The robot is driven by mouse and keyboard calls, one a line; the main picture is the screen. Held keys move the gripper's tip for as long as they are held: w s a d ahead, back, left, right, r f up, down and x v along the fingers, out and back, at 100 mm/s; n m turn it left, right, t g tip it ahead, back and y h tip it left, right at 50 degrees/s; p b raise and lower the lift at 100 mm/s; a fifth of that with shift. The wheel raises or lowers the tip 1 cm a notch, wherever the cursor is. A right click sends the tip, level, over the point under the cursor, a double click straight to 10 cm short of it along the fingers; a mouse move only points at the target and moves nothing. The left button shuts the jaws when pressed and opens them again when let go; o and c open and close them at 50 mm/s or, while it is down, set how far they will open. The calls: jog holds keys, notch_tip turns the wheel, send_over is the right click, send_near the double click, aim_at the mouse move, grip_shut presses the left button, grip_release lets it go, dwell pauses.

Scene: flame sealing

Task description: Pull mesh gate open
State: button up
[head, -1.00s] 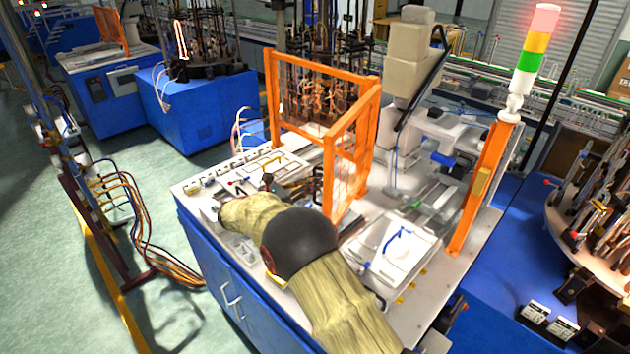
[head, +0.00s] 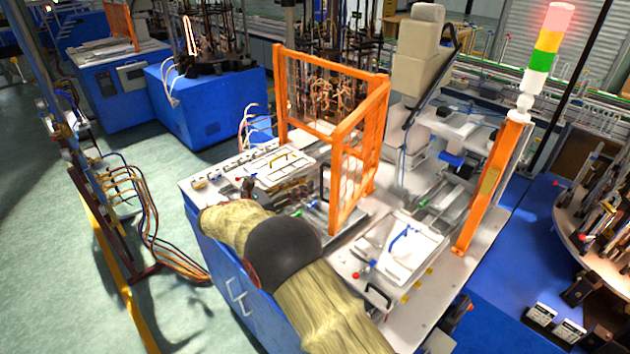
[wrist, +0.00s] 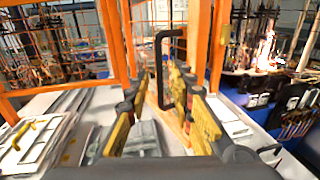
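The orange-framed mesh gate (head: 362,150) stands upright on the white machine top in the head view. Its black D-shaped handle (head: 325,183) is on the side facing my arm. In the wrist view the handle (wrist: 159,75) shows upright, beyond and between my fingertips. My gripper (wrist: 160,88) is open, its yellow-marked fingers apart with nothing held. In the head view my gripper (head: 249,187) is small and partly hidden by my sleeved arm, left of the handle with a gap between them.
A white tray with a blue item (head: 408,247) lies right of the gate. An orange post with a signal light (head: 543,55) stands at the right. Flat plates with yellow handles (head: 283,160) lie on the left of the machine top. Glassware stands behind the orange frame.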

jog(key=shift+v, duration=2.2)
jog(key=s+d+f+m+g+y, duration=0.2)
jog(key=s+f+m, duration=0.15)
jog(key=f, duration=0.35)
jog(key=s+d+f+m+g+y, duration=0.2)
jog(key=s+f+g, duration=0.1)
jog(key=s+f, duration=0.3)
jog(key=s+d+m+y+b, duration=0.3)
jog(key=s+d+m+b, duration=0.3)
jog(key=s, duration=0.4)
jog(key=s+d+m+y+b, duration=0.4)
jog(key=s+d+m+b, duration=0.2)
jog(key=s+d, duration=0.3)
jog(key=s+d+r+m+y+b, duration=0.1)
jog(key=s+d+m+y+b, duration=0.3)
jog(key=s, duration=0.9)
jog(key=shift+s+d+m+t+b, duration=0.25)
jog(key=shift+d+m+t+b, duration=0.15)
jog(key=shift+d+m+b, duration=1.15)
